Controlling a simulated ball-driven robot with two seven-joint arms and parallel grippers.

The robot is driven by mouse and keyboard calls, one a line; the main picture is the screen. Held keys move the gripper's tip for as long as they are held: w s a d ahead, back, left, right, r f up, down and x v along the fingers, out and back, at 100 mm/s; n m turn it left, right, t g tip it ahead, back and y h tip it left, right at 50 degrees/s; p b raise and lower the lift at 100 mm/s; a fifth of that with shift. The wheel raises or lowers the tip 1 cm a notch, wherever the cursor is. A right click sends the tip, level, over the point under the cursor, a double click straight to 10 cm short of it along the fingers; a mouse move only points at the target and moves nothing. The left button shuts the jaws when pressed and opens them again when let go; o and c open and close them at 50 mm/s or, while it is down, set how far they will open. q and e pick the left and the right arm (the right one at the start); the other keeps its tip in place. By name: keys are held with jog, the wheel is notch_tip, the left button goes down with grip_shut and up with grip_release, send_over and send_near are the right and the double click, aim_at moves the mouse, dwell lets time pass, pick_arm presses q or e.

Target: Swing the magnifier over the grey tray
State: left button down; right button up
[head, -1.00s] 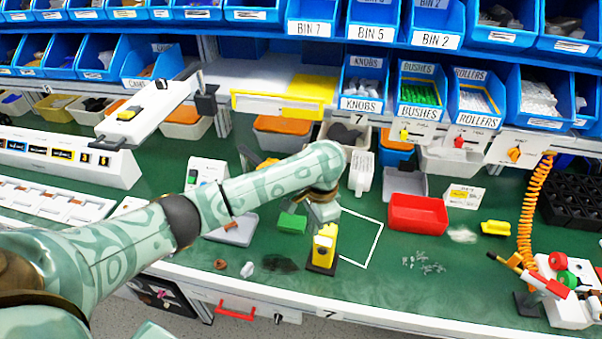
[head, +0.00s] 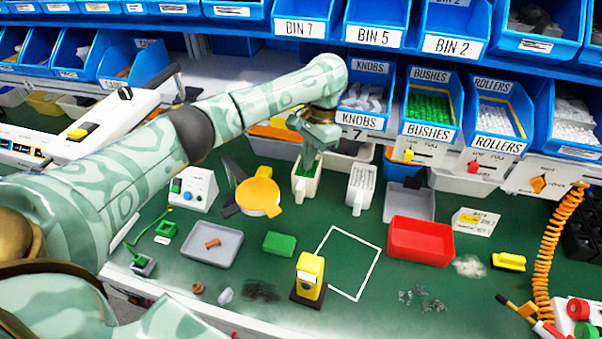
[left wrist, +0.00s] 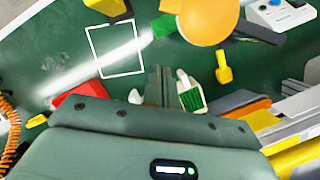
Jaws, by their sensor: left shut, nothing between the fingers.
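The magnifier (head: 258,193) is a round orange-yellow head with a yellow handle tab, on a dark arm at its left. It stands behind and to the right of the grey tray (head: 213,247), not above it. The tray lies flat on the green bench with a small brown part in it. In the left wrist view the magnifier head (left wrist: 207,18) is at the top, its tab pointing down. My left gripper (head: 309,160) is shut and empty, to the right of the magnifier and apart from it, over the white holders. Its fingers also show in the wrist view (left wrist: 158,85). My right gripper is out of view.
A white holder with green contents (head: 305,184) is by my left fingertips, another white holder (head: 361,188) to its right. A green block (head: 279,243) and yellow device (head: 309,275) stand right of the tray. A white button box (head: 192,190) is behind it.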

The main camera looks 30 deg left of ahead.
pick_arm(q)
jog(key=s+a+f+b, duration=0.2)
jog(key=s+f+b, duration=0.2)
jog(key=f, duration=0.5)
jog(key=shift+s+a+b, duration=0.25)
jog(key=shift+s+b, duration=0.05)
jog(key=shift+s, duration=0.75)
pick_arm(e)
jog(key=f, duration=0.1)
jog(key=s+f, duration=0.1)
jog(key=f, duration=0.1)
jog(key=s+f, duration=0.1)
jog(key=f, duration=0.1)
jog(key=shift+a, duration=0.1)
pick_arm(q)
jog(key=shift+s, duration=0.1)
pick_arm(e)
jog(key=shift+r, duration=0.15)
